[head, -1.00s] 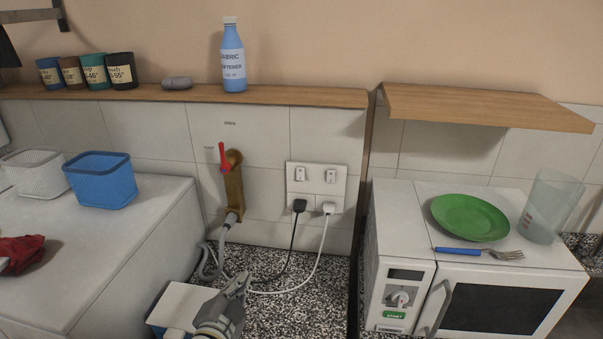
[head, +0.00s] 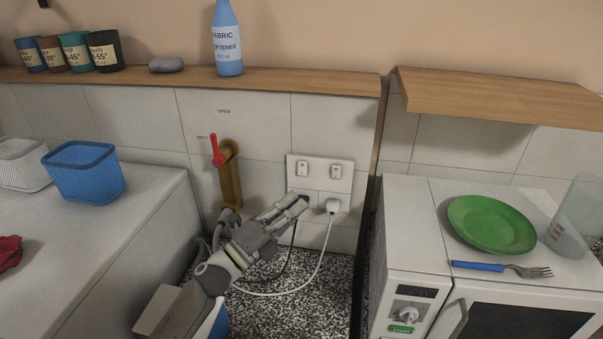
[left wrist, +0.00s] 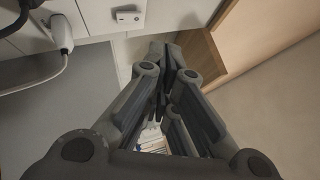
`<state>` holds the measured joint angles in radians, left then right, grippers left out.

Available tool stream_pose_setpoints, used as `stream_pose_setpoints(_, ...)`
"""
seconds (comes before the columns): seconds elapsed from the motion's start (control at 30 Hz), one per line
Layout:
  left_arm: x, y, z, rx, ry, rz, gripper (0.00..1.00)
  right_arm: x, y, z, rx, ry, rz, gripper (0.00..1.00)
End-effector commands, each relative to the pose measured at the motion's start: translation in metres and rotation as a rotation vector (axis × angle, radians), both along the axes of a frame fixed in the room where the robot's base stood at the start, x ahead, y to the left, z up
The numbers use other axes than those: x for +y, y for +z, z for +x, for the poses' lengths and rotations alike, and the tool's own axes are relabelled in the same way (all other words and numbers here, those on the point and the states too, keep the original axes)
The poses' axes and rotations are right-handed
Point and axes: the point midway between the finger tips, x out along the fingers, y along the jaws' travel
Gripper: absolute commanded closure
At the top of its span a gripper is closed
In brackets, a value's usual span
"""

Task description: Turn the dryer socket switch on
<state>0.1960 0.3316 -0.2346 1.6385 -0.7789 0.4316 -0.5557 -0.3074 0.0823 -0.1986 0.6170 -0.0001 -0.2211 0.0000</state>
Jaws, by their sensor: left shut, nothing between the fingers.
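A white double socket plate (head: 319,190) is on the tiled wall in the head view. It has a left switch (head: 302,170) and a right switch (head: 336,171) on top. A white plug (head: 333,205) is in the right socket; the black plug in the left one is mostly hidden behind my gripper. I cannot tell which switch is the dryer's, or their on/off state. My left gripper (head: 298,204) is shut and empty, its tips in front of the plate's lower left, below the left switch. The left wrist view shows its closed fingers (left wrist: 168,75). My right gripper is out of view.
A brass pipe with a red valve lever (head: 216,150) stands left of the socket. A wooden ledge (head: 270,85) runs above, bearing a fabric softener bottle (head: 227,42). A microwave (head: 520,305) with a green plate (head: 490,224) is right. A blue basket (head: 85,175) is left.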

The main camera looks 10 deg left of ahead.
Motion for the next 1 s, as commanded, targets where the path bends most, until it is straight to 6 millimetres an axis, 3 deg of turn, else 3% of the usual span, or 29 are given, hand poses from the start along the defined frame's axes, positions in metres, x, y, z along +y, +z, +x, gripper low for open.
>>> stream_pose_setpoints(0.27,0.000,-0.003,0.016,-0.001,0.002,-0.001,1.00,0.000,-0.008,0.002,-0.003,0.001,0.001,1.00)
stream_pose_setpoints(0.7,0.000,-0.012,0.074,0.000,0.000,-0.002,1.00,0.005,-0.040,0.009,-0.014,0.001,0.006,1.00)
stream_pose_setpoints(1.0,0.001,-0.011,0.087,0.002,0.001,-0.003,1.00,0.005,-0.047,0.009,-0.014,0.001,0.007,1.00)
